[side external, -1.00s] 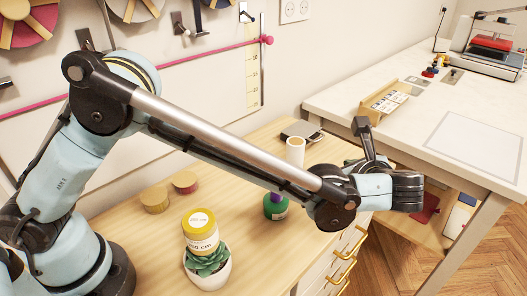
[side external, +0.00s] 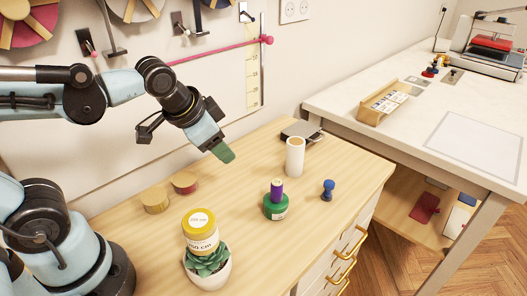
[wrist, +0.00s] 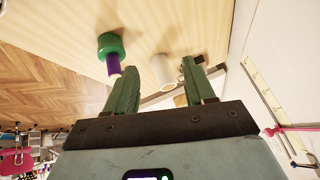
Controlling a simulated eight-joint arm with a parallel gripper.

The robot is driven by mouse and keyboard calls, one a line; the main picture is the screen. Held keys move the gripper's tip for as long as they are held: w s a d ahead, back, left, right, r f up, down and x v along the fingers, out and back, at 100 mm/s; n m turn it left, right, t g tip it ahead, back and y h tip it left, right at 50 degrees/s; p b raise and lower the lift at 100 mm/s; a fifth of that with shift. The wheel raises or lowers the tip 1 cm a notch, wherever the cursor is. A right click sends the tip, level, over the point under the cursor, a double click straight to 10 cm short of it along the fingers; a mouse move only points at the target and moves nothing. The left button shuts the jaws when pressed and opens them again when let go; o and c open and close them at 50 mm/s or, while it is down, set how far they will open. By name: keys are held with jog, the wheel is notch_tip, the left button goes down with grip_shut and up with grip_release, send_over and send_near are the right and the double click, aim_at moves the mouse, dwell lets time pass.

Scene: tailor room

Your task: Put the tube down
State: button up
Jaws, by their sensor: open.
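A white tube with a tan top (side external: 295,158) stands upright on the wooden dresser top (side external: 330,170), near its back edge. My gripper (side external: 222,152) is in the air to the left of the tube and apart from it. One green finger shows clearly in the side external view; the other is mostly hidden. In the wrist view my gripper (wrist: 163,68) is open, with nothing held between its two green fingers. The tube (wrist: 165,68) appears in the gap between them, farther away.
A green pot with a purple piece (side external: 275,208) and a blue knobbed piece (side external: 327,190) stand in front of the tube. A dark flat item (side external: 302,132) lies behind it.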

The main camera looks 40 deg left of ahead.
jog(key=s+n, duration=0.1)
jog(key=s+a+f+n+t, duration=0.1)
jog(key=n, duration=0.1)
jog(key=shift+s+h, duration=0.15)
jog(key=shift+h, duration=0.25)
